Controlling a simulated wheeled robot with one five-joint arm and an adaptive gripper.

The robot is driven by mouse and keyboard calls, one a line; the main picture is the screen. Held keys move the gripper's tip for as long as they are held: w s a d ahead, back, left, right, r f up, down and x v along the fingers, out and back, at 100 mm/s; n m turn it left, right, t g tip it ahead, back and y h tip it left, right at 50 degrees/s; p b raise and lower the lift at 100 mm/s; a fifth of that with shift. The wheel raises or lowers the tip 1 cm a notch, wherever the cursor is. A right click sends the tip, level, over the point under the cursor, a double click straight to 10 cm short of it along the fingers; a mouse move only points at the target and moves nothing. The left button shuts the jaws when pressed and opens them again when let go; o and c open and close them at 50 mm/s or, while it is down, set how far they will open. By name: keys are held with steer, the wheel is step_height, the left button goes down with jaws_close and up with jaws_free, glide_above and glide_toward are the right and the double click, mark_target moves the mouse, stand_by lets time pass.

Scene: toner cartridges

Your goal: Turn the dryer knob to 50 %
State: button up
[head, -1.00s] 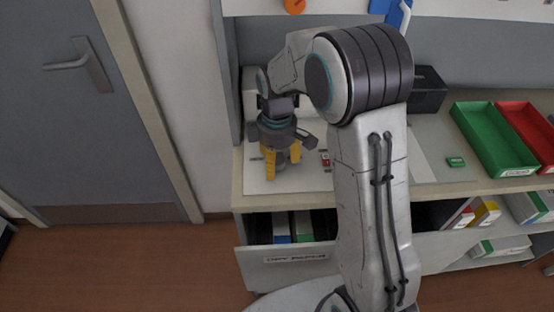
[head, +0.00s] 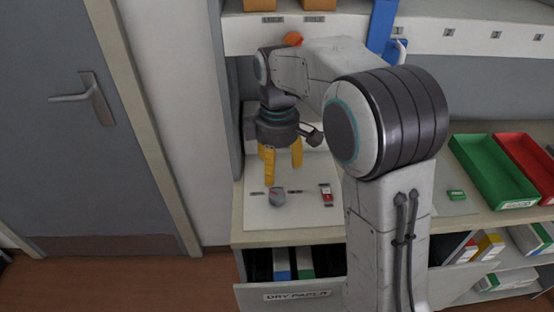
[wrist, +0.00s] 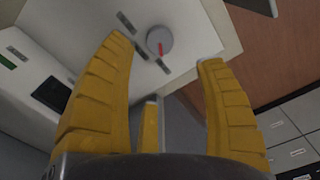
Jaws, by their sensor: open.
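The dryer knob (head: 278,196) is a small round grey dial on a pale panel (head: 258,216) at the left end of the counter. In the wrist view the knob (wrist: 153,36) shows a red pointer directed toward the bottom of the picture. Small dark labels lie around it, too small to read. My gripper (head: 282,173), with yellow fingers, hangs above the knob, pointing down. It is open and empty, apart from the knob. In the wrist view the knob shows beyond and between the fingertips (wrist: 165,50).
A red-and-white switch (head: 326,193) sits on the panel right of the knob. Green (head: 490,178) and red (head: 523,154) trays and a small green box (head: 456,195) are further right. A shelf (head: 340,30) overhangs the back, and a wall stands left of the counter.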

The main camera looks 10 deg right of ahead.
steer(key=shift+r, duration=0.75)
